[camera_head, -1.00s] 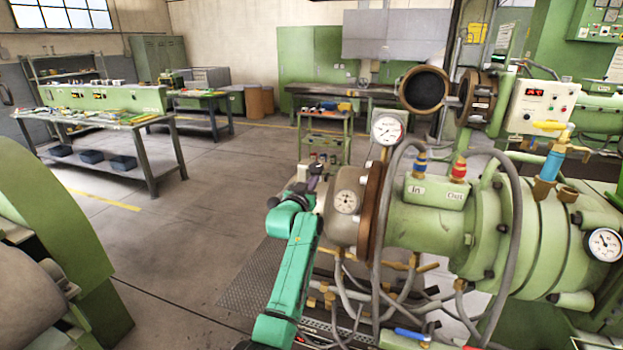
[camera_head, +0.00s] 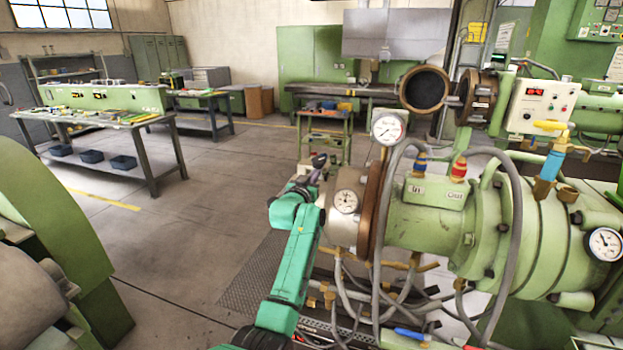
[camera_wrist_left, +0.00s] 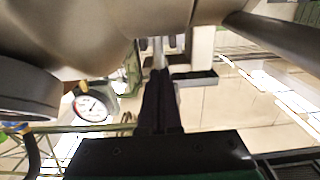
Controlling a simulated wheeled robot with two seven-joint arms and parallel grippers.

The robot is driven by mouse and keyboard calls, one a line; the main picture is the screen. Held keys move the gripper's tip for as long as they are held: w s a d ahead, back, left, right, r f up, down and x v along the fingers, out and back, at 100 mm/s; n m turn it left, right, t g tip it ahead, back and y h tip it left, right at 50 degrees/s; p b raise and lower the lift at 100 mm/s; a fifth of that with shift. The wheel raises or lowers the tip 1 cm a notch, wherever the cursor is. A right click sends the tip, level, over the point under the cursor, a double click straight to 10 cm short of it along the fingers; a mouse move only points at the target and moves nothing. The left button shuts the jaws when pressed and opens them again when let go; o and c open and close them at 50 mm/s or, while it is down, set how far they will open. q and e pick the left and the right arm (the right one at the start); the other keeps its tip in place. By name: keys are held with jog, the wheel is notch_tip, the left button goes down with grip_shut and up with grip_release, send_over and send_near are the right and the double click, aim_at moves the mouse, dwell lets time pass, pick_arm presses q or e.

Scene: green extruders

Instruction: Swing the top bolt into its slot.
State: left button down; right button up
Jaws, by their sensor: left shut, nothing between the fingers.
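The left extruder's round metal end cap (camera_head: 341,222) stands against a brown flange (camera_head: 374,210) on the green barrel (camera_head: 425,228). My left gripper (camera_head: 319,162) is at the upper left edge of the cap, with dark fingers pointing up. In the left wrist view its fingers (camera_wrist_left: 160,92) are together and empty, under a large pale metal surface (camera_wrist_left: 75,30). A thin light rod (camera_wrist_left: 158,52) shows just beyond the fingertips; I cannot tell whether it is the top bolt or whether they touch. I cannot make out the top bolt or its slot in the head view. My right gripper is not in view.
Grey hoses (camera_head: 377,270) hang close to the flange. A second extruder with an open round cover (camera_head: 424,89) is behind.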

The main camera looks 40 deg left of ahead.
pick_arm(q)
jog(key=shift+w+a+r, duration=0.2)
jog(key=shift+w, duration=0.35)
jog(key=shift+r+b, duration=0.15)
jog(key=shift+b, duration=0.25)
